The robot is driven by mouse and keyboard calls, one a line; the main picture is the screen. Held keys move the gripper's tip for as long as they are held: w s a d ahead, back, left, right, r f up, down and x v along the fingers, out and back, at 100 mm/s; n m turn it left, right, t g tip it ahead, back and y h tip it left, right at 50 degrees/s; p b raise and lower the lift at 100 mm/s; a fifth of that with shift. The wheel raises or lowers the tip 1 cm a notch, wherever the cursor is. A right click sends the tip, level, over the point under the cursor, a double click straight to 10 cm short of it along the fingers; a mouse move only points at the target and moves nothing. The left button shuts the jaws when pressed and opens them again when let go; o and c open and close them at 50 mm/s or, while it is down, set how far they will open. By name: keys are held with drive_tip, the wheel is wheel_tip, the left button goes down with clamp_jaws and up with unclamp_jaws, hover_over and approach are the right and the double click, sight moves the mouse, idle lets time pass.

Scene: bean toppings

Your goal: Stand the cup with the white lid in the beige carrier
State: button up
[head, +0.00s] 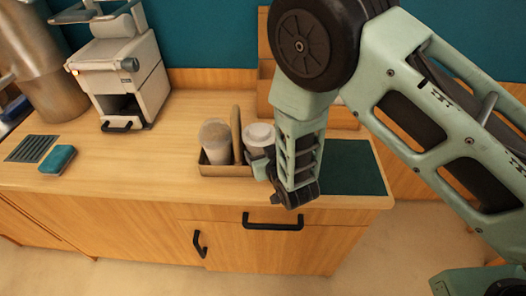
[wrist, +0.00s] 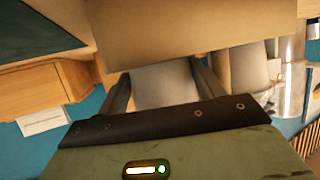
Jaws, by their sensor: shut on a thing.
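The cup with the white lid (head: 259,132) is upright at the right side of the beige carrier (head: 224,171). My gripper (head: 262,167) is at its right front side, shut on it. In the wrist view a grey cup body (wrist: 165,85) sits between the two fingers. The carrier has an upright middle handle (head: 236,130), with another cup (head: 214,135) left of it. My gripper hides the carrier's right end and the held cup's lower part, so I cannot tell whether its base touches the carrier floor. A broad beige panel fills the top of the wrist view.
A wooden box (head: 265,95) stands behind. A coffee machine (head: 115,70), a blue sponge (head: 57,159) and a drain grate (head: 33,148) are left. The counter between is clear.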

drive_tip(key=o, duration=0.5)
drive_tip(key=shift+f, duration=0.1)
drive_tip(key=s+d+r+n+g+h+b, duration=0.1)
drive_tip(key=s+d+r+g, duration=0.3)
drive_tip(key=s, duration=0.5)
drive_tip(key=s+d+r+n+g+h+b, duration=0.1)
drive_tip(key=s+d+r+g, duration=0.3)
drive_tip(key=s+r, duration=0.4)
drive_tip(key=s+d+r+n+g+h+b, duration=0.1)
drive_tip(key=s+d+r+g, duration=0.3)
drive_tip(key=s, duration=0.8)
wheel_tip(320, 180, up, 2)
drive_tip(key=d+h, duration=0.1)
drive_tip(key=d, duration=0.1)
drive_tip(key=shift+s+d+r+g+b, duration=0.25)
drive_tip(key=shift+d+g+b, duration=0.05)
drive_tip(key=shift+d, duration=0.05)
